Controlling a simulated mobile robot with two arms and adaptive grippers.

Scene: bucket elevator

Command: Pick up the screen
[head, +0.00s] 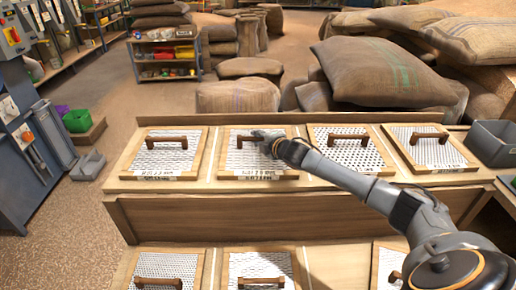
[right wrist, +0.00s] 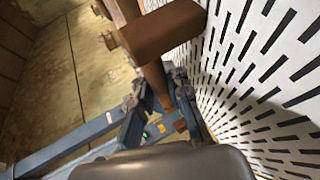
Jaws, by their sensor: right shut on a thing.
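Several framed screens with perforated metal faces and brown handles lie on a wooden rack. My right gripper (head: 262,137) reaches in from the right to the handle of the upper-row screen (head: 250,156), second from the left. It is shut on that brown handle. In the right wrist view the gripper's fingers (right wrist: 158,103) close around a part of the brown handle (right wrist: 155,32), beside the slotted white screen face (right wrist: 265,85). The gripper covers part of the handle in the head view. My left gripper is not in view.
Other upper-row screens lie at the left (head: 172,153), at the right of the held one (head: 345,153) and at the far right (head: 432,150). A lower row (head: 262,265) is nearer. Stacked sacks (head: 375,75) stand behind the rack. A grey bin (head: 492,143) sits at its right end.

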